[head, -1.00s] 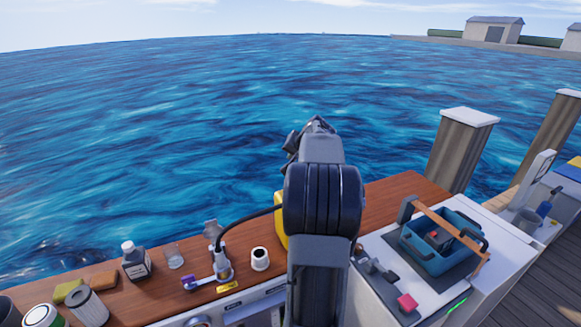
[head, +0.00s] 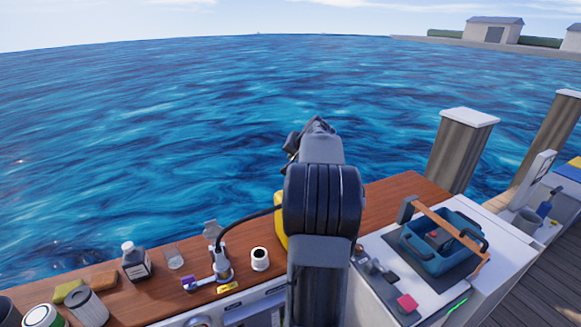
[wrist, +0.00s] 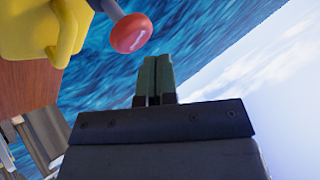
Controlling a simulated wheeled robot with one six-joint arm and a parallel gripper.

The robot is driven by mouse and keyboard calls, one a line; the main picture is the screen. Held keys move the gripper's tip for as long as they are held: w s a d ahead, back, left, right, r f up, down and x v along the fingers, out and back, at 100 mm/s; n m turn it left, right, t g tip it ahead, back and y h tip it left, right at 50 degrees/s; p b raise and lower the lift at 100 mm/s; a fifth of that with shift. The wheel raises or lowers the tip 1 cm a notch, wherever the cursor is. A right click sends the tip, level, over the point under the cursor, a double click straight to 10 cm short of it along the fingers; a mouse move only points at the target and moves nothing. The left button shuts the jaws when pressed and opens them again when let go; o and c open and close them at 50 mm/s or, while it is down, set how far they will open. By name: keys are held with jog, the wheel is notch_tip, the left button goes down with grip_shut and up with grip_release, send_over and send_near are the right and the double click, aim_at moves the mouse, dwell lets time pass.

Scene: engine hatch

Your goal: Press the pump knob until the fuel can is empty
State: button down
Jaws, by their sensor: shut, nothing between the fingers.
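The yellow fuel can (head: 281,232) stands on the wooden counter, mostly hidden behind my arm in the head view. In the wrist view part of the yellow can (wrist: 28,30) shows at the upper left. The red pump knob (wrist: 132,33), a round cap on a dark stem, is beside the can in the wrist view. My gripper (wrist: 155,70) has its two green-grey fingers shut together with nothing between them. In the picture its tips lie just below and right of the knob, with a small gap. The knob is hidden in the head view. The fuel level cannot be seen.
A black hose (head: 248,218) runs from the can to a metal fitting (head: 220,262) on the wooden counter (head: 390,195). A dark bottle (head: 136,264), a clear glass (head: 173,256) and a white cup (head: 260,260) stand left of my arm. A blue toolbox (head: 430,258) is at right.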

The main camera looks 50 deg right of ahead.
jog(key=shift+f, duration=0.25)
dwell(0.4)
jog(key=shift+s+f+b, duration=0.1)
jog(key=shift+f+b, duration=0.1)
jog(key=shift+b, duration=0.35)
jog(key=shift+f+b, duration=1.6)
jog(key=shift+f, duration=0.1)
dwell(1.2)
jog(key=shift+r, duration=0.2)
jog(key=shift+r+p, duration=1.5)
jog(key=shift+r, duration=0.45)
jog(key=shift+r, duration=0.1)
jog(key=shift+r+p, duration=1.9)
jog(key=shift+r, duration=0.55)
jog(key=shift+f, duration=0.1)
